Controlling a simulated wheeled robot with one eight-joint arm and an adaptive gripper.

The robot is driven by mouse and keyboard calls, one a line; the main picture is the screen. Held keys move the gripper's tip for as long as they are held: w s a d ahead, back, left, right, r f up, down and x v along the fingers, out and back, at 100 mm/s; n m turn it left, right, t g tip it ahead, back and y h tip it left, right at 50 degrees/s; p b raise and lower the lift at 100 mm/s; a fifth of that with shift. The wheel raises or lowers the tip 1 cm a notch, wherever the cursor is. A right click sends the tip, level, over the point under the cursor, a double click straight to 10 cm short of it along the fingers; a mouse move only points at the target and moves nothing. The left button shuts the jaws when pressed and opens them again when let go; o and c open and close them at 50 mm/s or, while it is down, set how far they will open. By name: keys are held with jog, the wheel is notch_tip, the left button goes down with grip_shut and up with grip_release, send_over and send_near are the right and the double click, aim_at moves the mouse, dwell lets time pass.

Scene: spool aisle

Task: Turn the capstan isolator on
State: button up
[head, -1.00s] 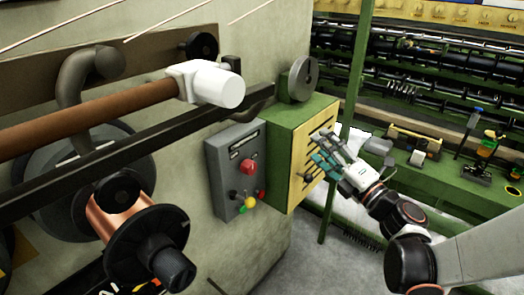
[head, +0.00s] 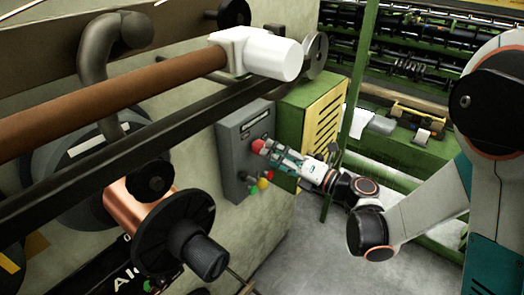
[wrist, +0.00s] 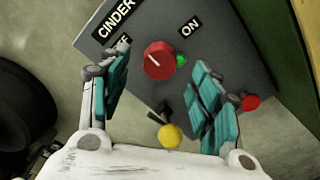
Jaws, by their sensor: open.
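A grey control box (head: 232,150) on the wall carries a red rotary knob (wrist: 157,62). In the wrist view its plate reads "CINDER", with "ON" at right and a partly hidden label ending in "FF" at left. The knob's white pointer line slants up-left, toward the partly hidden label. No "capstan" label is readable. My gripper (head: 266,151) is at the front of the box beside the knob. In the wrist view my gripper (wrist: 160,88) is open, its teal-padded fingers on either side of the knob, apparently not touching it.
Below the knob are a black lever (wrist: 160,110), a yellow button (wrist: 170,136) and a red button (wrist: 250,102); a green part (wrist: 181,60) shows beside the knob. A green cabinet (head: 290,125) adjoins the box. A dark rail (head: 130,140) and copper spool (head: 135,205) stand left.

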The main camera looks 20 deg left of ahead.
aim_at(260, 148)
jog(key=x, duration=0.5)
jog(key=shift+b, duration=0.4)
jog(key=c, duration=1.1)
